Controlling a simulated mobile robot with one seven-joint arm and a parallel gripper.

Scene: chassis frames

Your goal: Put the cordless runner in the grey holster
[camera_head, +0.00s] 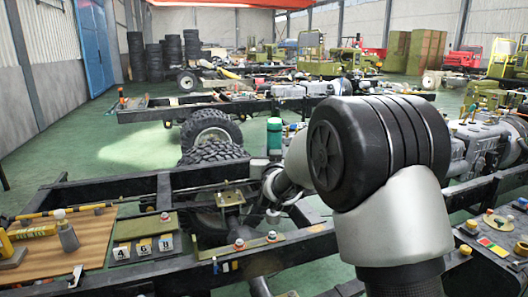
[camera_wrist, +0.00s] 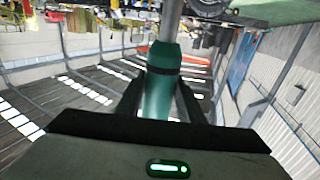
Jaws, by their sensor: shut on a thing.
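My gripper (camera_wrist: 160,82) is shut on a green tool with a dark band, which I take to be the cordless runner (camera_wrist: 158,95). Its two dark fingers lie on either side of the green body in the wrist view. In the head view the green runner (camera_head: 274,134) stands upright above the chassis frame, left of my large arm joint. Its lower end is hard to make out there. I cannot surely pick out the grey holster; a small grey block (camera_head: 13,259) lies at the far left, below a yellow piece.
A wooden board (camera_head: 95,238) at the left bears a grey bottle-like thing (camera_head: 67,236) and a yellow-black bar (camera_head: 62,211). Number plates (camera_head: 144,248) stand beside it. A tyre (camera_head: 212,153) lies behind the chassis rail (camera_head: 100,190). Small parts sit on a panel (camera_head: 492,243) at the right.

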